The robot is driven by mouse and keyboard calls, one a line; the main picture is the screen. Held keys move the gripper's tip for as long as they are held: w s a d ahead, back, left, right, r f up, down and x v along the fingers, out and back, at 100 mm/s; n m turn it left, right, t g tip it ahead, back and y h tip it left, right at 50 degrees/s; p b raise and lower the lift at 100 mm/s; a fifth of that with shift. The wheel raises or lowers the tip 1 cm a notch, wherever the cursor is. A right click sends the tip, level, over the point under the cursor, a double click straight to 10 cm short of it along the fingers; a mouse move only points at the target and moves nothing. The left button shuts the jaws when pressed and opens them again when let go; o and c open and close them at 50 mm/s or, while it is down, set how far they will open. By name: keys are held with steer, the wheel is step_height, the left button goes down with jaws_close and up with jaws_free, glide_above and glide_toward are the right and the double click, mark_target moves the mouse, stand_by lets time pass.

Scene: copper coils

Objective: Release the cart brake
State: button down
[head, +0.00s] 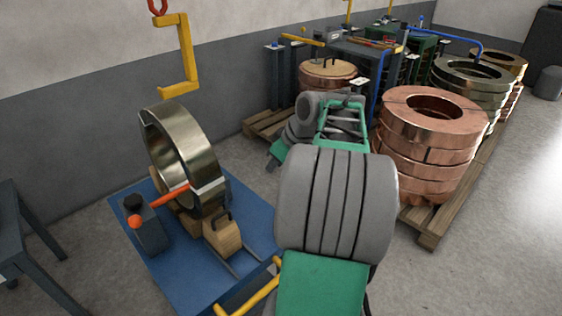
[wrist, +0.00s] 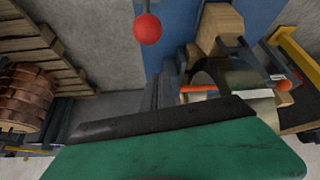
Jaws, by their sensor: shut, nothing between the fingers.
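The blue cart (head: 165,285) carries an upright metal coil (head: 165,135) on wooden chocks (head: 222,236). At its left stands a dark block (head: 150,232) with a black knob. In the wrist view a red ball (wrist: 147,28) shows at the top, and an orange bar (wrist: 198,90) lies by the coil (wrist: 235,78). I cannot tell if ball and bar are one part. My gripper (wrist: 165,120) is shut and empty, apart from the ball; my arm hides its tips in the head view.
A yellow hook (head: 185,60) hangs above the coil. Copper coils (head: 425,140) are stacked on a pallet (head: 435,230) at the right. A dark table (head: 25,235) stands at the left. A yellow bar (head: 250,295) rises at the cart's near edge. Floor is bare at far right.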

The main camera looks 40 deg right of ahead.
steer(key=s+f, duration=0.1)
steer(key=s+f+b, duration=0.1)
steer(key=shift+s+d+f, duration=0.35)
steer(key=shift+s, duration=0.15)
